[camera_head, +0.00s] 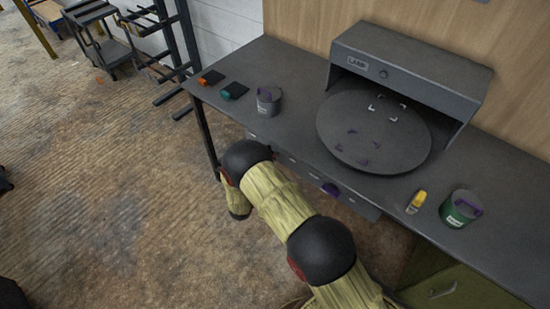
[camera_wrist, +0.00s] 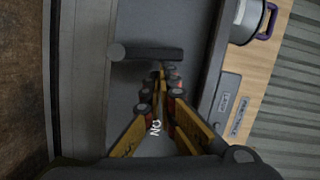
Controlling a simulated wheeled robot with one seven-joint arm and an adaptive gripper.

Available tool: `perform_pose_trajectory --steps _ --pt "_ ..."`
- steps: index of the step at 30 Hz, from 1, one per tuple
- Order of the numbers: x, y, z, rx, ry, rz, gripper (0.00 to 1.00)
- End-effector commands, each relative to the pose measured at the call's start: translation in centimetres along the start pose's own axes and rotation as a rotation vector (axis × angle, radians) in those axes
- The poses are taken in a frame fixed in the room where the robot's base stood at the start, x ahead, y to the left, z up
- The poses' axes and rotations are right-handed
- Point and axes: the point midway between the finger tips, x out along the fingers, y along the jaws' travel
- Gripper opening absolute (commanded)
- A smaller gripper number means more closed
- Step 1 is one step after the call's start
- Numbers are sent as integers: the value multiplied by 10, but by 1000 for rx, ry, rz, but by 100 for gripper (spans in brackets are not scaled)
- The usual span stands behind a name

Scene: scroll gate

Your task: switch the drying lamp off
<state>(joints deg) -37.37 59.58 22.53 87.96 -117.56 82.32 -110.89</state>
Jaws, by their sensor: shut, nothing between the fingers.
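The drying lamp housing (camera_head: 420,65) is a dark grey box at the back of the bench, with a "LAMP" plate and a small dark knob on its front. I see no glow from it. In the wrist view a dark lever bar (camera_wrist: 150,53) with a round end lies across a grey panel. The word "ON" (camera_wrist: 155,128) is on the panel. My gripper (camera_wrist: 163,72) is shut and empty, its fingertips close to the bar; I cannot tell whether they touch. In the head view my gripper is hidden by my arm and the bench edge.
A round grey plate (camera_head: 372,132) with white and purple corner marks sits under the lamp. A grey can (camera_head: 268,101), a green can (camera_head: 459,209), a yellow-capped bottle (camera_head: 416,202) and two small dark pads stand on the bench (camera_head: 300,70). A rack and trolley stand left.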

Motion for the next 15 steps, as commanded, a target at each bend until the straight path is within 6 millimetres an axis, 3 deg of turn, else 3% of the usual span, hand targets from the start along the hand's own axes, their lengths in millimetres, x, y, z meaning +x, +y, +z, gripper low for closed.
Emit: perform_pose_trajectory --steps 7,15 --pt "2 -8 12 -190 -1 47 0" --pt "5 -11 21 -184 -1 45 0"
